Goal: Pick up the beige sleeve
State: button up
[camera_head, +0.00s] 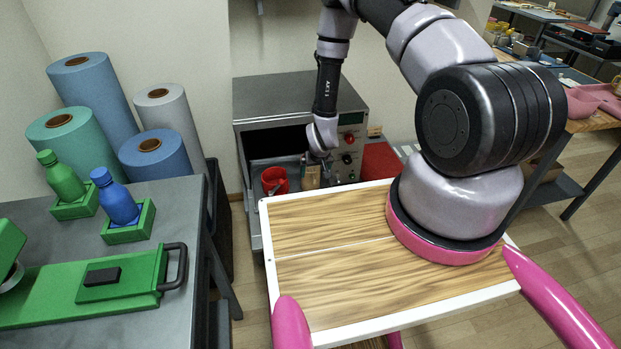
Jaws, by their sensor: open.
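The beige sleeve (311,179) is a small tan piece inside the open front of the grey machine, just right of a red mug (275,180). My gripper (317,169) reaches down into the opening at the sleeve, with its dark fingers beside the sleeve's upper part. The fingers are open. They partly hide the sleeve, and I cannot tell whether they touch it.
The grey machine (290,92) has a roof close to my arm and a control panel with knobs (348,140) on its right. A wood-topped tray (330,285) lies in front. A bench (190,225) with green fixtures and bottles stands left.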

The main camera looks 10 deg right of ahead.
aim_at(314, 178)
jog(key=x, duration=0.6)
jog(key=shift+f, duration=0.35)
jog(key=shift+w, duration=0.1)
grip_shut()
